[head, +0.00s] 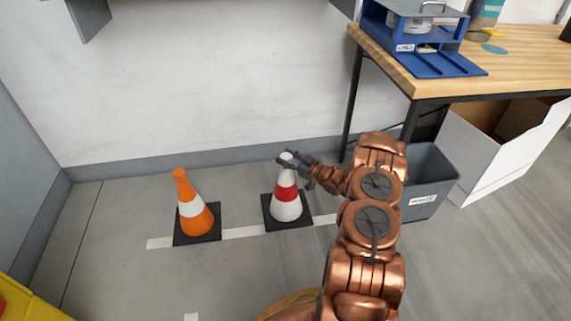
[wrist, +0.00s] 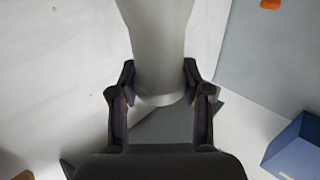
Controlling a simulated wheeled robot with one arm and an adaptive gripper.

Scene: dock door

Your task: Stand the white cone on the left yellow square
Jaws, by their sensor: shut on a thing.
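The white cone (head: 286,205) has a red band and a dark square base. It stands upright in the head view, right of an orange cone, and its base looks to be at the floor. My gripper (head: 288,160) is shut on its narrow top from the right. In the wrist view the pale cone (wrist: 157,45) fills the space between the two fingers of my gripper (wrist: 158,88). I see no yellow square on the floor in either view.
The orange cone (head: 193,215) with a white band stands close on the left. A grey bin (head: 430,180) and a white box (head: 510,150) sit under the wooden workbench (head: 400,75) at right. A grey wall is behind. A yellow and red thing (head: 30,305) shows at bottom left.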

